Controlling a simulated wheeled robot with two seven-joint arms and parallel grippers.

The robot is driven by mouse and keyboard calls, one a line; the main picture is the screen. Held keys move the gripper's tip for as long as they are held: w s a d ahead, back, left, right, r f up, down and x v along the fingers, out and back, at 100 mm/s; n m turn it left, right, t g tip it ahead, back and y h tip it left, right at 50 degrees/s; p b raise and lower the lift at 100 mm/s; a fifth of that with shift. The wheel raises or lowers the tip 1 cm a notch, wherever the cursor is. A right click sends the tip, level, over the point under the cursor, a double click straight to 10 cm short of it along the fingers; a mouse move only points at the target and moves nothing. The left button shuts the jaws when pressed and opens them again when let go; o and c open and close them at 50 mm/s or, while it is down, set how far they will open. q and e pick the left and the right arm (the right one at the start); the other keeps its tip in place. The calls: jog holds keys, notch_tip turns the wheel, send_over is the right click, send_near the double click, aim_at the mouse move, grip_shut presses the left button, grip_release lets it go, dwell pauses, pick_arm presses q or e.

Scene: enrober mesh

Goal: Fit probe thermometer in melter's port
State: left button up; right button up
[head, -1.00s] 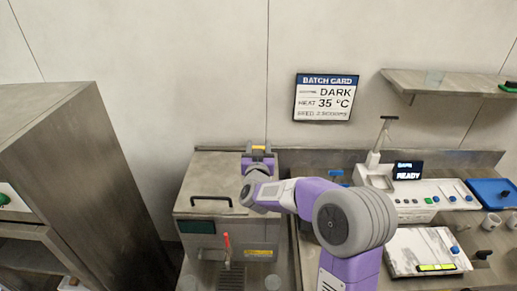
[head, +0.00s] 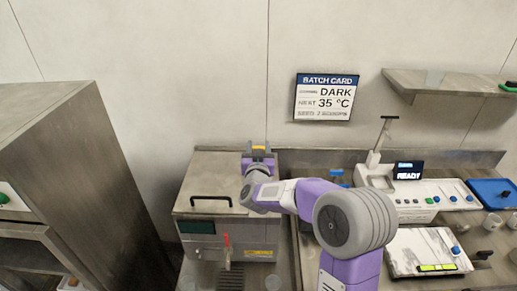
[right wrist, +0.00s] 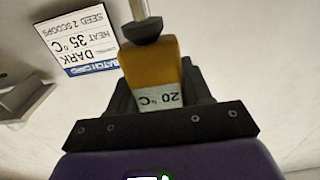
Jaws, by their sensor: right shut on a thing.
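The probe thermometer (right wrist: 152,68) has a yellow body with a small "20 °C" display and a dark collar, from which a thin metal probe runs to the top edge of the right wrist view. My right gripper (right wrist: 155,95) is shut around its body. In the head view the right gripper (head: 258,158) is over the back right part of the melter (head: 212,180), a steel box with a lid and a black handle. A bit of yellow thermometer (head: 259,148) shows between the fingers. The probe's tip and the port cannot be seen. My left gripper is not in view.
A red-handled tap (head: 227,240) is on the melter's front, beside a dark green panel (head: 196,227). A white machine with a "READY" screen (head: 408,171) stands to the right. A batch card (head: 323,97) and a shelf (head: 450,86) are on the wall. A tall cabinet (head: 70,170) stands left.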

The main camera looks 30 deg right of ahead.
notch_tip(320, 180, down, 9)
jog(key=b, duration=0.8)
jog(key=shift+f, duration=0.15)
dwell(2.3)
jog(key=shift+r, duration=0.2)
notch_tip(320, 180, up, 8)
jog(key=p, duration=0.7)
jog(key=shift+r, duration=0.2)
dwell(1.0)
jog(key=shift+f+b, duration=0.25)
jog(key=shift+b, duration=0.15)
dwell(1.5)
